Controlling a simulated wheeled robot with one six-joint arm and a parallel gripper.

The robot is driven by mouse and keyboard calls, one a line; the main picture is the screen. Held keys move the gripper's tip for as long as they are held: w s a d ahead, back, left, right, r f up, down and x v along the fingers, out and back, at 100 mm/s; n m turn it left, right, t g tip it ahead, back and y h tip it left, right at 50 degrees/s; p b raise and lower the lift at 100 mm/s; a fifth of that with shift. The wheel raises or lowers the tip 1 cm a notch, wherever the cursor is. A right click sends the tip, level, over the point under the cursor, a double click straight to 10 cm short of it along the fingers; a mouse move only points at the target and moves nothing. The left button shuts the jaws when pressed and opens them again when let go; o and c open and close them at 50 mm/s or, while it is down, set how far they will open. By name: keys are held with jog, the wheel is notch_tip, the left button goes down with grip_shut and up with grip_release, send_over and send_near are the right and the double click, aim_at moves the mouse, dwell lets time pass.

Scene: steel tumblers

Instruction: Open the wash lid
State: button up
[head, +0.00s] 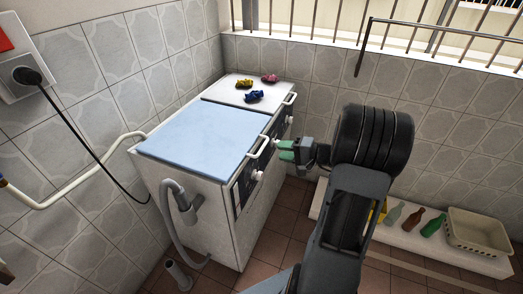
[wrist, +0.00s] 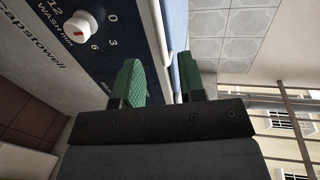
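The wash lid (head: 200,140) is the pale blue panel on top of the near part of a white twin-tub washing machine (head: 190,215). It lies flat and closed. A white bar handle (head: 262,147) runs along its right edge. My gripper (head: 285,150) has green fingertips and is just right of this handle. In the wrist view my gripper (wrist: 162,82) is open, its two green fingers apart. A white bar (wrist: 162,35), likely the handle, shows ahead between them, and the blue lid (wrist: 186,62) is beyond. I cannot tell whether the fingers touch the bar.
A control panel with a wash knob (wrist: 82,27) is close by. A grey hose (head: 180,210) hangs in front. Bottles and a beige basket (head: 478,232) stand on a low ledge.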

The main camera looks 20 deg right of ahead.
aim_at(262, 147)
jog(key=x, duration=0.8)
jog(key=shift+w+a, duration=0.2)
jog(key=shift+a, duration=0.05)
jog(key=shift+c, duration=0.3)
grip_shut()
